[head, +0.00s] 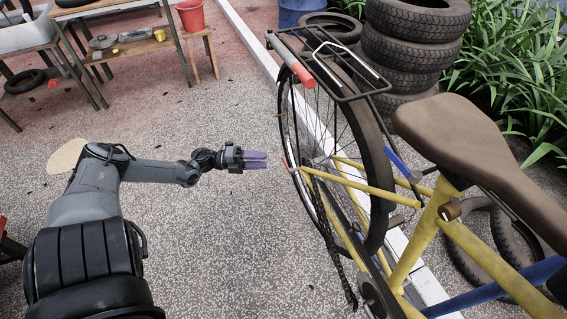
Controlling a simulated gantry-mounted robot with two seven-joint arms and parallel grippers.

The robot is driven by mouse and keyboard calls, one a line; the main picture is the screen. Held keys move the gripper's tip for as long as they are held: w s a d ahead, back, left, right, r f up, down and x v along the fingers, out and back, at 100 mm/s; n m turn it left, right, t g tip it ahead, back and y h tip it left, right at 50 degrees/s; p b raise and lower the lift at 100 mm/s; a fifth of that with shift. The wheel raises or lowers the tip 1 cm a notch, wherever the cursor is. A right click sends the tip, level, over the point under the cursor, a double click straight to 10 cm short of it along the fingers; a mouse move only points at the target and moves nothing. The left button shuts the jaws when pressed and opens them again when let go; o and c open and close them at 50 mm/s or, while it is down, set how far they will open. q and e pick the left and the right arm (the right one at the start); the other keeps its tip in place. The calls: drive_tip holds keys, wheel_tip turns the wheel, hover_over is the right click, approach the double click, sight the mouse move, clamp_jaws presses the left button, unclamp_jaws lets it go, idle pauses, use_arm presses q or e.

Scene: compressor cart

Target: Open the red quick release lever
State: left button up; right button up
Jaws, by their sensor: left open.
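A yellow bicycle (357,184) stands on the right, its rear wheel (283,110) toward the middle of the head view. A small red piece, which looks like the quick release lever (285,161), shows by the rear hub at the wheel's left side. Its exact angle is too small to tell. My left gripper (265,160) points right toward it, with purple fingers open and empty. A short gap lies between the fingertips and the lever. My right gripper is not in view.
A rear rack (335,58) with a red end piece (304,75) overhangs the wheel. Stacked tires (415,50) stand behind the bicycle. Wooden benches and a red bucket (190,15) are at the back left.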

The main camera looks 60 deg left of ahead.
sight(283, 160)
use_arm(q)
drive_tip(key=b+x, duration=0.4)
drive_tip(key=x, duration=0.4)
drive_tip(key=shift+w+d, duration=0.2)
drive_tip(key=shift+w, duration=0.1)
drive_tip(key=shift+c, duration=0.3)
clamp_jaws()
